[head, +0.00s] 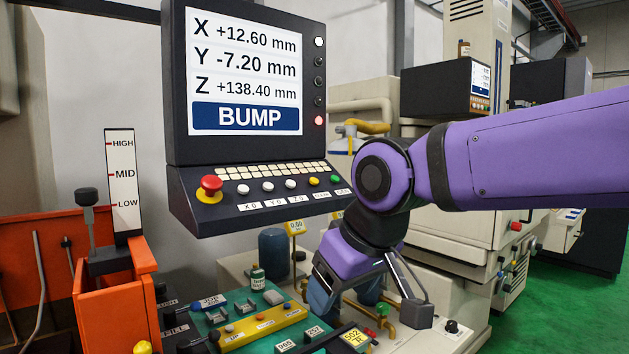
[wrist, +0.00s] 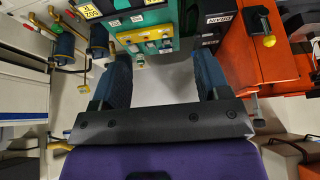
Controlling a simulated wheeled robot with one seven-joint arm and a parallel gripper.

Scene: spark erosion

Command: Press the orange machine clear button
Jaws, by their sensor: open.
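The dark control panel (head: 245,200) sits below the display at the upper middle of the head view. Its lower row has a red mushroom button (head: 211,184), three white buttons, a yellow-orange button (head: 314,181) and a green button (head: 335,179). The labels under the yellow-orange and green buttons are too small to read surely. My gripper (head: 368,308) is open and empty, pointing down, below and right of the panel and apart from it. In the wrist view my gripper (wrist: 160,66) shows its two spread fingers; the panel does not show there.
A green tray (head: 240,300) with a yellow block stands below the panel. An orange tank (head: 110,310) with a lever is at left; a yellow knob (wrist: 269,41) shows on it in the wrist view. My forearm crosses the right side before a beige machine (head: 470,190).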

